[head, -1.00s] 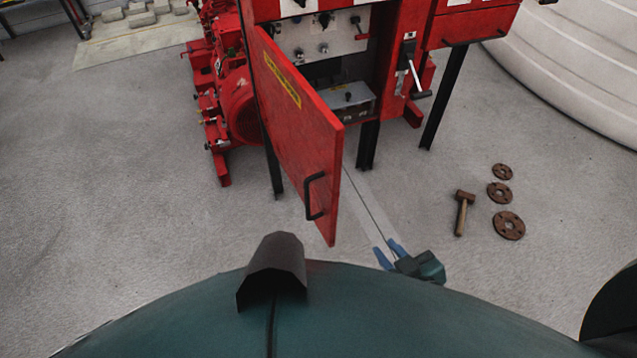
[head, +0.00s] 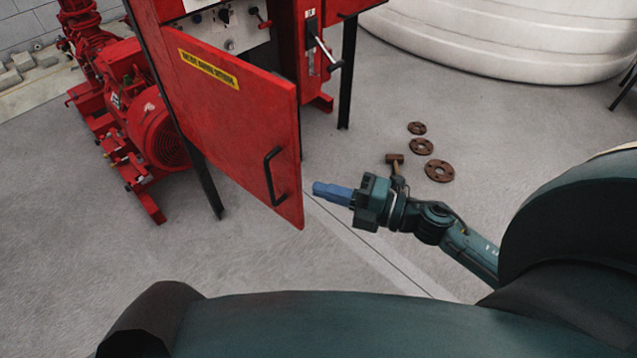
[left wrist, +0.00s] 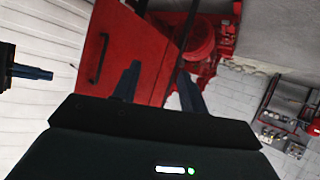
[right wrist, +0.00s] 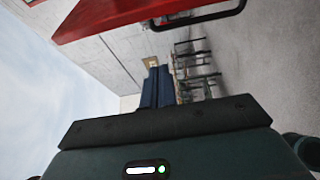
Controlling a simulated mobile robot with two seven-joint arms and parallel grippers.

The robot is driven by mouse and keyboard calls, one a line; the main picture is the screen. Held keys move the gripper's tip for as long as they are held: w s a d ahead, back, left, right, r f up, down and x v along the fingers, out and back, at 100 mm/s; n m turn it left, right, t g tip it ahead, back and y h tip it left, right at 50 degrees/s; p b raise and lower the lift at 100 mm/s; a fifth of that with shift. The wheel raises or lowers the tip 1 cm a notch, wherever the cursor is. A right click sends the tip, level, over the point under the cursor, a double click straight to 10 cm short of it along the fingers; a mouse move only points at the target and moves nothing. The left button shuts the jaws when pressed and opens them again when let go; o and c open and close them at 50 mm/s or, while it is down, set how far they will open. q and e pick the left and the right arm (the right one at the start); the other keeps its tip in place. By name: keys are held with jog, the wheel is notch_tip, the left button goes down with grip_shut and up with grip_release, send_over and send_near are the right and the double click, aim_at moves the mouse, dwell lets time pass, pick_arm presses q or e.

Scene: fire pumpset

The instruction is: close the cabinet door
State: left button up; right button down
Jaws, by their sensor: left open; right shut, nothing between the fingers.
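The red cabinet door (head: 230,125) stands open in the head view, with a yellow label and a black handle (head: 272,177) near its free edge. My right gripper (head: 318,189) is shut and empty, just right of the door's lower free edge with a small gap in the picture. In the right wrist view its blue fingers (right wrist: 157,88) are together, and the door (right wrist: 110,14) and handle (right wrist: 210,16) cross the top. My left gripper (left wrist: 158,85) shows only in its wrist view, open and empty, with the door (left wrist: 140,52) and handle (left wrist: 98,58) beyond the fingers.
The red cabinet (head: 288,60) on black legs has a lever on its right part. A red pump motor (head: 160,135) is left of the door. A white tank (head: 470,40) stands behind.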

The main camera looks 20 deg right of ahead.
aim_at(300, 167)
jog(key=w+a, duration=0.1)
jog(key=w, duration=0.1)
jog(key=w+a, duration=0.1)
jog(key=w, duration=0.2)
jog(key=w+a+p, duration=0.1)
jog(key=w, duration=0.1)
jog(key=shift+w+a, duration=0.15)
jog(key=shift+w+d, duration=0.2)
jog(key=shift+d, duration=0.35)
